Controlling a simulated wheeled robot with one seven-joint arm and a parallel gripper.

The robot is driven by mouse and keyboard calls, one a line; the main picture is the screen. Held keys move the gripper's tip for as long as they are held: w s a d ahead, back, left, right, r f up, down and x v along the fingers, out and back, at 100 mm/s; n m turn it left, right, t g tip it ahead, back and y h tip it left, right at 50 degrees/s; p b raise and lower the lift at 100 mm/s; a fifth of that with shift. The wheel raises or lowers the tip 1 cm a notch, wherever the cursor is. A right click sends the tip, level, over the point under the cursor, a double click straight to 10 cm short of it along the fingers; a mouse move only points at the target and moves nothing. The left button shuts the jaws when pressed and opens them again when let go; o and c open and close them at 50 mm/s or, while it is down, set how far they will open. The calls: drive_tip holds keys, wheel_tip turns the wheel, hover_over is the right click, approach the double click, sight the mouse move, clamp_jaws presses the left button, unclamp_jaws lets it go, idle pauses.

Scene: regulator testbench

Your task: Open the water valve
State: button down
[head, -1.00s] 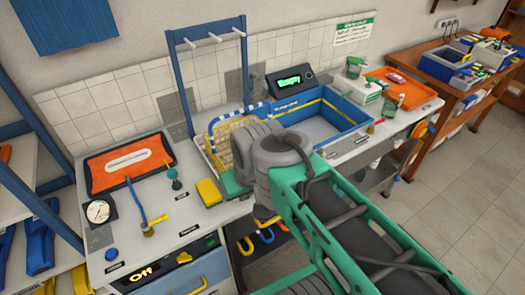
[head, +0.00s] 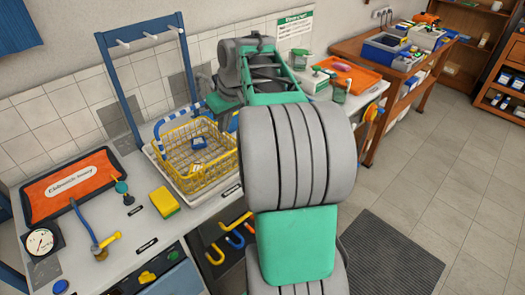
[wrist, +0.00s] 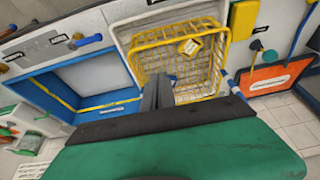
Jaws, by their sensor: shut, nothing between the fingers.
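Labels are too small to read, so I cannot tell for sure which fitting is the water valve. A brass fitting with a blue handle (wrist: 85,41) sits on the bench's front strip beside the blue basin (wrist: 60,110) in the wrist view; my arm hides this spot in the head view. A second brass fitting with a yellow handle (head: 104,246) ends a blue hose at the bench's left. My gripper (wrist: 158,92) is shut and empty, above the bench between the basin and the yellow wire basket (wrist: 178,50), apart from both fittings.
The basket (head: 190,156) stands in a white tray, with small items inside. A yellow sponge (head: 163,201), a teal knob (head: 121,188), an orange tray (head: 68,186) and a gauge (head: 40,241) lie left. A blue rack (head: 117,95) stands behind. Floor at right is free.

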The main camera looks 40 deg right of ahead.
drive_tip(key=d+f, duration=0.2)
drive_tip(key=d, duration=0.5)
drive_tip(key=d+f+b, duration=0.1)
drive_tip(key=d+f, duration=0.1)
drive_tip(key=d, duration=0.5)
drive_tip(key=shift+s+d+f, duration=0.2)
drive_tip(key=shift+d+f, duration=0.05)
drive_tip(key=shift+f, duration=0.05)
drive_tip(key=x, duration=1)
drive_tip(key=shift+w+f, duration=0.1)
drive_tip(key=shift+f, duration=0.05)
drive_tip(key=s, duration=0.3)
drive_tip(key=shift+d+p, duration=0.1)
drive_tip(key=shift+p, duration=0.3)
drive_tip(key=shift+s+f, duration=0.1)
drive_tip(key=shift+s, duration=0.35)
drive_tip(key=shift+f, duration=0.15)
